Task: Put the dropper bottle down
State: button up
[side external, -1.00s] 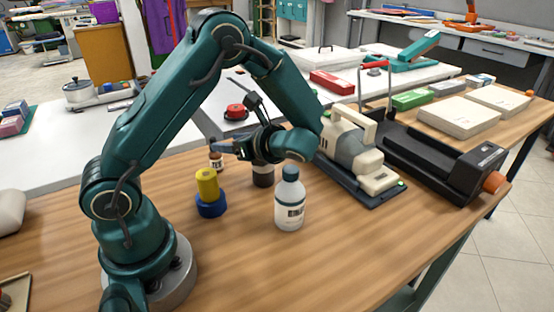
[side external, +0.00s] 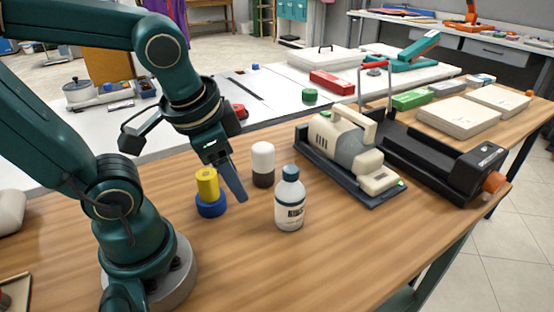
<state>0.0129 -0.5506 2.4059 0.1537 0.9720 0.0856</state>
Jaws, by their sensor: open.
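My gripper (side external: 236,195) points down over the table, just right of a yellow and blue stacked piece and left of a dark cylinder with a white top (side external: 263,165). Its jaws are open, with one grey-blue finger showing clearly. I see nothing held between the jaws. The small brown bottle with a white label, seen earlier and likely the dropper bottle, does not show now. My gripper covers the place where it was. A white bottle with a teal cap (side external: 290,202) stands upright to the right of my gripper.
The yellow cylinder (side external: 207,183) sits on a blue base (side external: 211,207). A cream and grey machine (side external: 345,150) on a dark plate stands at right, before a long black device (side external: 435,158). A green round item (side external: 309,96) lies on the white table behind.

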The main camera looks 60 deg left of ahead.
jog(key=d+n+t, duration=0.1)
jog(key=d+r+h, duration=0.1)
jog(key=shift+d+r+n+t, duration=0.3)
jog(key=shift+n+t, duration=0.1)
